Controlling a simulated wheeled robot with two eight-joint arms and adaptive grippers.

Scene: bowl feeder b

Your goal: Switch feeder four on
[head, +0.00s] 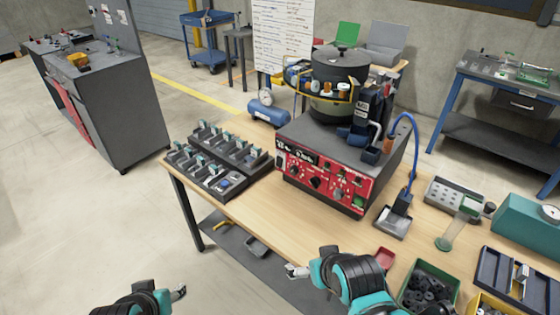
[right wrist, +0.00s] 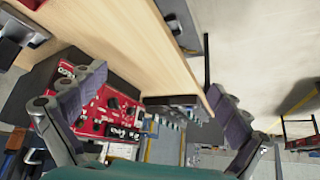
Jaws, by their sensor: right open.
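The bowl feeder (head: 340,68) stands on a dark grey box on the wooden bench. Its red front panel (head: 325,184) carries knobs, switches and small displays, and it also shows in the right wrist view (right wrist: 112,106) between my fingers. Rows of dark grey units with teal parts (head: 215,160) stand left of the panel. I cannot read which control is feeder four or its state. My right gripper (head: 297,271) is open and empty in front of the bench, apart from the panel; its spread fingers fill the right wrist view (right wrist: 160,84). My left gripper (head: 180,292) is low at the bottom left, away from the bench, its jaws too small to judge.
The bench (head: 262,215) has bare wood in front of the panel. A blue hose (head: 412,150), a grey perforated block (head: 452,192), a green bin (head: 432,268) and a red tray (head: 384,257) lie to the right. A blue air tank (head: 268,112) stands behind the grey units.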

